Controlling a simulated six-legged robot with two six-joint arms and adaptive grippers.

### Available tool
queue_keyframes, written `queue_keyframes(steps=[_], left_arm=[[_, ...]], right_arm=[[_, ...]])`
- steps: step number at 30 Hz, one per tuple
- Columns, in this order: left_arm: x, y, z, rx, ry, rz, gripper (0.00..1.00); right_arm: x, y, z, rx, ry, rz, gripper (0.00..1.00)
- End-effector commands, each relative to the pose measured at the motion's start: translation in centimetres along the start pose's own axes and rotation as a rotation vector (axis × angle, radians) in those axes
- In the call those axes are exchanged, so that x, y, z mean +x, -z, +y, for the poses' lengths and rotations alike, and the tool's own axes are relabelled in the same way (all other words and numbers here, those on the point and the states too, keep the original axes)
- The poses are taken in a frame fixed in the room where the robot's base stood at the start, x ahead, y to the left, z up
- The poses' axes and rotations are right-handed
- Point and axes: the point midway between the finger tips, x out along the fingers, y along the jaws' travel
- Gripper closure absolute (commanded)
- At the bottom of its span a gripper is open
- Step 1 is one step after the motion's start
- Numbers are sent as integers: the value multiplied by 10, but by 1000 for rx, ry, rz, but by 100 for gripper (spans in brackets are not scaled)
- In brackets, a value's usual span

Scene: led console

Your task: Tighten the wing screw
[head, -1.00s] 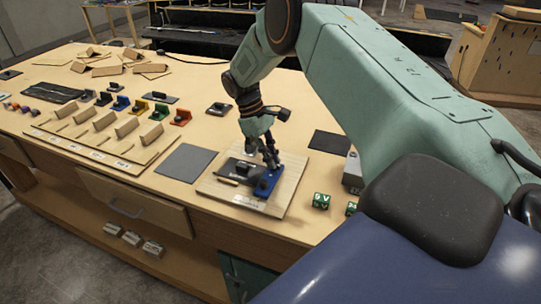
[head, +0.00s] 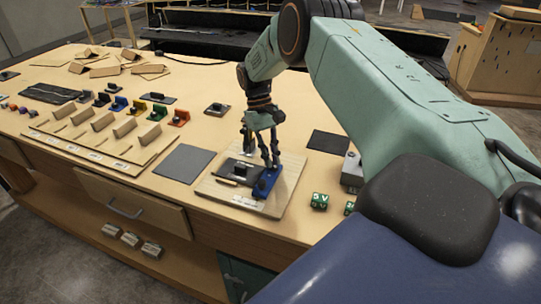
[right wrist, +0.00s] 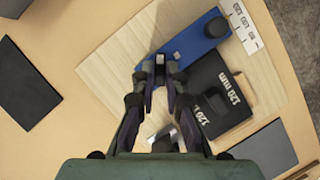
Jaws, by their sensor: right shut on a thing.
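A wooden board (head: 290,172) on the bench carries a blue block (head: 269,184) and a black block (head: 238,170). In the right wrist view the blue block (right wrist: 190,44) has a dark round knob near its far end, and the black block (right wrist: 222,92) is marked "120 mm". My right gripper (head: 268,166) points down over the blue block. In its wrist view the fingers (right wrist: 160,68) close on a small grey part at the block's near end, seemingly the wing screw, mostly hidden by the fingertips. My left gripper is out of view.
A grey mat (head: 185,163) lies left of the board and a dark mat (head: 328,142) behind it at right. Slotted wooden racks and coloured parts fill the bench's left.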

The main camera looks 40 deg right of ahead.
Motion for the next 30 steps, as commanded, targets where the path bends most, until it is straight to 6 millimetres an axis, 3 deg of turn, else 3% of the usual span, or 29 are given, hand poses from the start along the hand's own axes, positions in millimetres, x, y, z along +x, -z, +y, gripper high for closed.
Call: queue_keyframes(steps=[10, 11, 19, 30], left_arm=[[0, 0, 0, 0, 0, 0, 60], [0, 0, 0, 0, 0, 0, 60], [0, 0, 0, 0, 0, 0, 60], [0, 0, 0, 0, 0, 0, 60]], right_arm=[[-5, 2, 1, 2, -2, 10, 100], [-5, 2, 1, 1, -2, 10, 88], [-2, 1, 0, 1, -1, 5, 65], [-6, 1, 0, 1, 0, 4, 65]])
